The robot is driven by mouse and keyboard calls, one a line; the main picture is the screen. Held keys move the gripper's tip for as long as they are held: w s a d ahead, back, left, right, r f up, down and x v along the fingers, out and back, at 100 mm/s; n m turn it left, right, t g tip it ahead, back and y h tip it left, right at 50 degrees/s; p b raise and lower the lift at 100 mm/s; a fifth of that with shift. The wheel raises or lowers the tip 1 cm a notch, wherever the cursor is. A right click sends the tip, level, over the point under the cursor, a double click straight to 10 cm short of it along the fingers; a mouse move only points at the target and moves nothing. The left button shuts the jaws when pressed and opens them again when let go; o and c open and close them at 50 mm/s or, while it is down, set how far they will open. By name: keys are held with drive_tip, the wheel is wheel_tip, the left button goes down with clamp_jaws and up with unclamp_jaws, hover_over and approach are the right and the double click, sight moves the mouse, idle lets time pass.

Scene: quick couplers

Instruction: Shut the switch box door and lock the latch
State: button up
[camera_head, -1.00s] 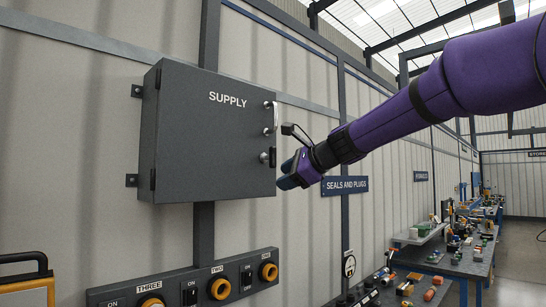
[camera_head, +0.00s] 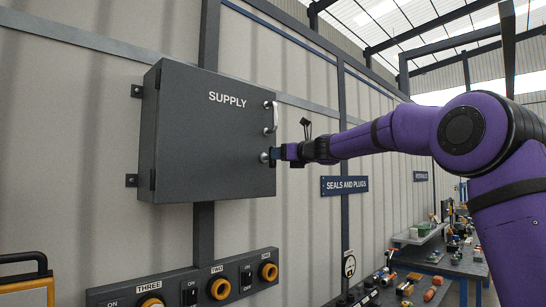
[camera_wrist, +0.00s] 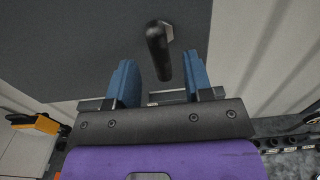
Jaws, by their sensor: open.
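The dark grey switch box (camera_head: 180,130) is on the wall, and its door (camera_head: 215,140), marked SUPPLY, looks flat against the box. A silver pull handle (camera_head: 271,117) is at the door's right edge. The round latch base (camera_head: 264,157) sits below it. My gripper (camera_head: 277,154) is at the latch, coming from the right. In the wrist view, the black latch lever (camera_wrist: 158,50) reaches into the space between the two blue fingers (camera_wrist: 160,80), with gaps on both sides. My gripper is open. In the head view, my gripper hides the lever.
Below the box is a panel of yellow-ringed sockets (camera_head: 220,288) and switches. A SEALS AND PLUGS sign (camera_head: 344,185) is on the wall to the right. A bench with loose parts (camera_head: 400,288) stands at lower right. The space before the door is clear.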

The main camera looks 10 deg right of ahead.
drive_tip(key=shift+x, duration=2.15)
clamp_jaws()
